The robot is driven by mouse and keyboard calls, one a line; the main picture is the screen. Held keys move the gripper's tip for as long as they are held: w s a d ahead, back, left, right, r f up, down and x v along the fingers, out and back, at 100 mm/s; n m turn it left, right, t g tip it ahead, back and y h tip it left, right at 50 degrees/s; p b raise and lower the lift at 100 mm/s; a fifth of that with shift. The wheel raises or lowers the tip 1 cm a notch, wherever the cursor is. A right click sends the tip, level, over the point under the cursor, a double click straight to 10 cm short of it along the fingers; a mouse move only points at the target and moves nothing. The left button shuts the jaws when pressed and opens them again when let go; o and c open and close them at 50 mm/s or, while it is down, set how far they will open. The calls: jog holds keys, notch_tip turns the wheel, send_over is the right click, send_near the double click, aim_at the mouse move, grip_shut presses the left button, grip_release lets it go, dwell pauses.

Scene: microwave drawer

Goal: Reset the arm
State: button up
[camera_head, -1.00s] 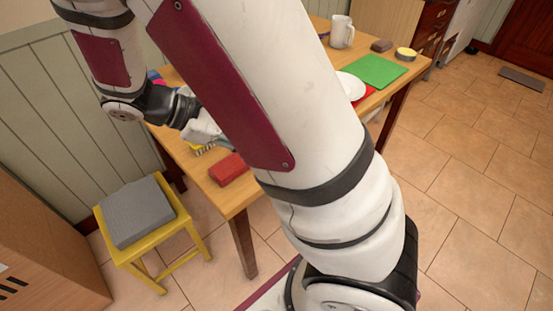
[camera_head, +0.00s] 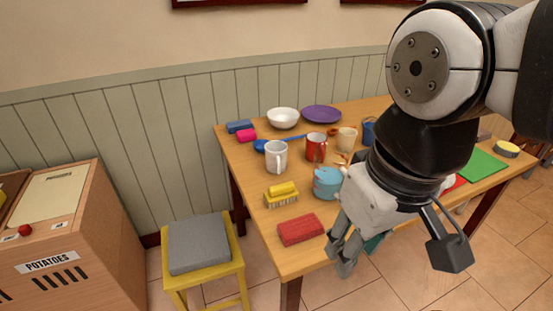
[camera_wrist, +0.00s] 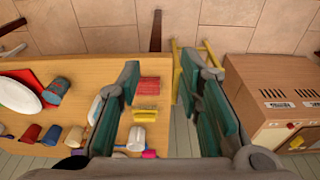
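My gripper (camera_head: 359,254) hangs in front of the table's near edge in the head view, its fingers pointing down. In the wrist view my gripper (camera_wrist: 167,95) shows two teal-padded fingers well apart, with nothing held between them. A red block (camera_wrist: 155,84) and a yellow brush (camera_wrist: 146,115) show in the gap, lying on the table beyond the fingers. My folded arm covers the right part of the head view and hides part of the table.
The wooden table (camera_head: 262,228) carries mugs, a white bowl (camera_head: 283,118), a purple plate (camera_head: 321,114) and a teal pot (camera_head: 327,182). A yellow stool (camera_head: 203,282) with a grey cushion (camera_head: 198,244) stands left of it. A wooden cabinet (camera_head: 75,210) is further left.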

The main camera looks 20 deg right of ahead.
jog(key=shift+s+a+r, duration=0.1)
jog(key=shift+s+a, duration=0.1)
jog(key=shift+s, duration=0.05)
notch_tip(320, 180, up, 11)
jog(key=t+p, duration=0.2)
jog(key=p, duration=0.7)
jog(key=shift+d, duration=0.15)
